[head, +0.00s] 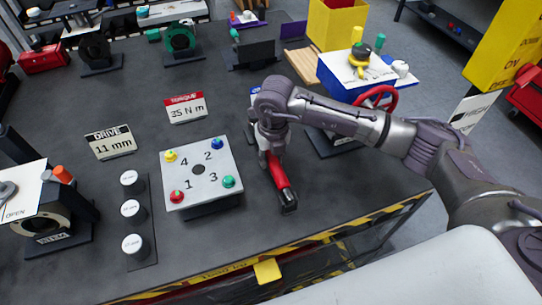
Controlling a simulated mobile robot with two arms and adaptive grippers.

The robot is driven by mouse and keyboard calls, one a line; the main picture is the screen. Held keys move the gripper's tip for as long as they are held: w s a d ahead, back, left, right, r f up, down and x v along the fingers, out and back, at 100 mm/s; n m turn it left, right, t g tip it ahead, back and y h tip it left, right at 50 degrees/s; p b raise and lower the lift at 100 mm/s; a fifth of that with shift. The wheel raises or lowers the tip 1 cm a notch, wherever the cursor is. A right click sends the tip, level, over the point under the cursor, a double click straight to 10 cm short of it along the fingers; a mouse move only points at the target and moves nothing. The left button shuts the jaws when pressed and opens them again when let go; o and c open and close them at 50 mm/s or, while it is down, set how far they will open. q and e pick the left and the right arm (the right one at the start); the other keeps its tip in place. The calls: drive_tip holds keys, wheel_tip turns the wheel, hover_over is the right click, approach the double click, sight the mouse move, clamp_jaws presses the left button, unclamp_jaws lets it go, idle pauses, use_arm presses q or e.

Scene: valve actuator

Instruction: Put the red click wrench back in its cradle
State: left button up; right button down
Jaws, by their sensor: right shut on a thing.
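The red click wrench (279,176) is at the right of the numbered plate, its length running toward the front edge of the table. My right gripper (266,147) reaches in from the right and is shut on the wrench near its far end. The wrench's near end is dark (289,204), and I cannot tell whether this dark part belongs to the wrench or to a cradle. The gripper and wrist hide the wrench's far end. No cradle can be made out clearly. My left gripper is not in view.
The numbered plate (199,172) with coloured knobs stands just left of the wrench. Signs reading 11 mm (110,144) and 35 N m (186,108) stand behind. Several white-topped sockets (131,211) are at left. A red handwheel (377,97) is behind my right arm.

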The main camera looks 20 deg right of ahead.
drive_tip(key=shift+f+b, duration=0.5)
drive_tip(key=shift+f, duration=0.1)
drive_tip(key=c, duration=0.9)
unclamp_jaws()
drive_tip(key=shift+o, duration=0.7)
drive_tip(key=r, duration=0.8)
drive_tip(key=s+r, duration=0.1)
drive_tip(key=r, duration=0.3)
drive_tip(key=shift+d, duration=0.1)
